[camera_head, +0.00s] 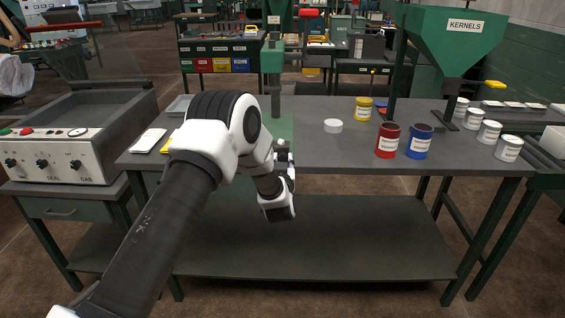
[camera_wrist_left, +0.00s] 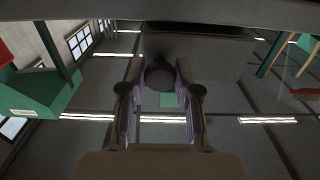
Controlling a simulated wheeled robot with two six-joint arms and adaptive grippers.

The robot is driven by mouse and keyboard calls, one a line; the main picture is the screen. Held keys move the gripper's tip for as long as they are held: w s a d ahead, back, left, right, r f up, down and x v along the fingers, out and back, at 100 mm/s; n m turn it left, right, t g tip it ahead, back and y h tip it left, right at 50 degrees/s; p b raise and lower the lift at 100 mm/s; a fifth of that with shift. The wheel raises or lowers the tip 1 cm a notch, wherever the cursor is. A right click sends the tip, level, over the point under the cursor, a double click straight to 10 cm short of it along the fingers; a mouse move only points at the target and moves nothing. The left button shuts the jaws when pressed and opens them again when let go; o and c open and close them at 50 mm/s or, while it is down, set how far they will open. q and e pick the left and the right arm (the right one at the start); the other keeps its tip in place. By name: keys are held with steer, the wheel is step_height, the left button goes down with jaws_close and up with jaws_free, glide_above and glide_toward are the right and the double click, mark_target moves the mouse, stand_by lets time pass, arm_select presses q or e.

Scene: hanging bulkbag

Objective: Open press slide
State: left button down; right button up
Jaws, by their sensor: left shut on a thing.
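The green press (camera_head: 272,58) stands at the middle of the long grey table, with a green plate around its foot. My left gripper (camera_head: 284,150) is at the table's front edge, in front of the press, and my wrist hides part of that spot. In the left wrist view the two fingers (camera_wrist_left: 161,92) stand either side of a dark round part (camera_wrist_left: 160,75) and are shut on it. It looks like the knob of the press slide, but the slide itself is mostly hidden. My right gripper is out of view.
A yellow can (camera_head: 363,109), a red can (camera_head: 388,140), a blue can (camera_head: 419,141) and a white lid (camera_head: 333,126) stand right of the press. The green kernels hopper (camera_head: 458,45) is farther right. A sealing machine (camera_head: 62,150) stands at left. The lower shelf (camera_head: 330,240) is clear.

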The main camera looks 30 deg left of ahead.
arm_select(q)
steer(key=c, duration=0.8)
jaws_free()
steer(key=v, duration=1.1)
steer(key=shift+s+d+f, duration=0.15)
steer(key=shift+s+d, duration=0.15)
steer(key=shift+s, duration=0.05)
